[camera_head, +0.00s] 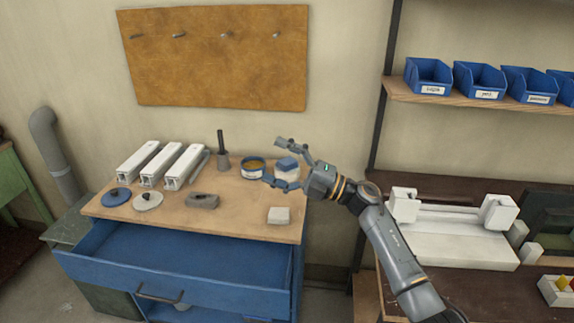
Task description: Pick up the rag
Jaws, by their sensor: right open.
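No thing in view is clearly a rag. A small blue-topped, white-sided item (287,166) lies at the back right of the wooden bench top (240,222); its material is too small to tell. My right gripper (276,163) is open, its fingers spread to the left with the blue-topped item between or just behind them. I cannot tell whether they touch it. A grey, lumpy item (202,201) lies at the front middle of the bench top, and a small whitish block (278,215) lies at the front right. My left gripper is not in view.
A round tin (253,168) and a dark-handled brush or tool (222,152) stand left of the gripper. White profiles (160,163) and two round discs (148,200) lie at left. The blue drawer (180,255) below is open. A white clamp fixture (450,236) stands at right.

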